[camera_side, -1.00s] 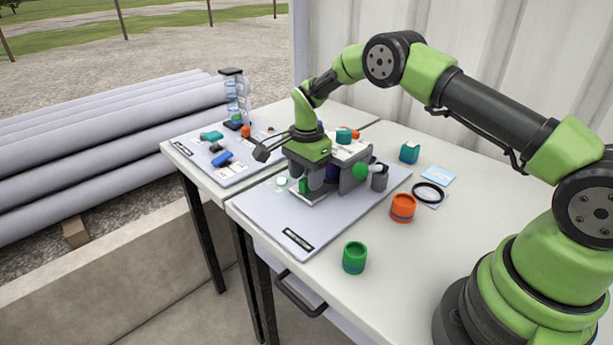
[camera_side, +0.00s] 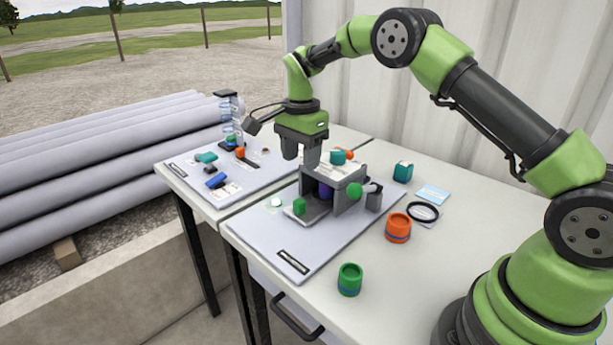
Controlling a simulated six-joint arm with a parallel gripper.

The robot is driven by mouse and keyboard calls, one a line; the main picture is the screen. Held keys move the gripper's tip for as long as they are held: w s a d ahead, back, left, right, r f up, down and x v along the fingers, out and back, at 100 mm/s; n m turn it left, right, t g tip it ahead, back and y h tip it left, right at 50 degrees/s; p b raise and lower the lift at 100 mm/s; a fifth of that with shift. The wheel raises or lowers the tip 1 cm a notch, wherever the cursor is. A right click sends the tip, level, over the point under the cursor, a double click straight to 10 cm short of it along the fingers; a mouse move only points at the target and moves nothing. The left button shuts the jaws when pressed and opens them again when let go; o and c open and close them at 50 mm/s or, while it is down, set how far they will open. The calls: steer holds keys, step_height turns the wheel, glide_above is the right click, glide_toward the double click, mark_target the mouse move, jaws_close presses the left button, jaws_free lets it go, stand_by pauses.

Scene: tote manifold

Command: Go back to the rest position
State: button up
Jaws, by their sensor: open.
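My gripper (camera_side: 300,155) hangs pointing down, open and empty, above the left part of the grey fixture (camera_side: 347,196) on the near board. Its fingers are apart from the things below, as far as this view shows. A purple part (camera_side: 325,192) sits under the fixture's raised top. A green round knob (camera_side: 354,190) shows on the fixture's right side.
A green cup (camera_side: 350,280) and an orange cup (camera_side: 398,228) stand on the near table. The far board (camera_side: 190,166) holds several small parts and a clear tower (camera_side: 231,118). The table's right side is mostly clear.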

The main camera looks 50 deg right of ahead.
steer(key=s+a+r+n+t, duration=0.25)
steer(key=s+r, duration=0.25)
steer(key=r, duration=0.3)
steer(key=s+a+r+n+t, duration=0.1)
steer(key=s+r+n, duration=0.3)
steer(key=s+r, duration=0.3)
steer(key=s+a+r+n+t+y, duration=0.1)
steer(key=s+n, duration=0.2)
steer(key=s, duration=0.5)
steer(key=s+a+n+t+y, duration=0.1)
steer(key=s+n, duration=0.3)
steer(key=s, duration=0.4)
steer(key=shift+a+r+t, duration=0.4)
steer(key=shift+a+t, duration=0.15)
steer(key=shift+t, duration=0.2)
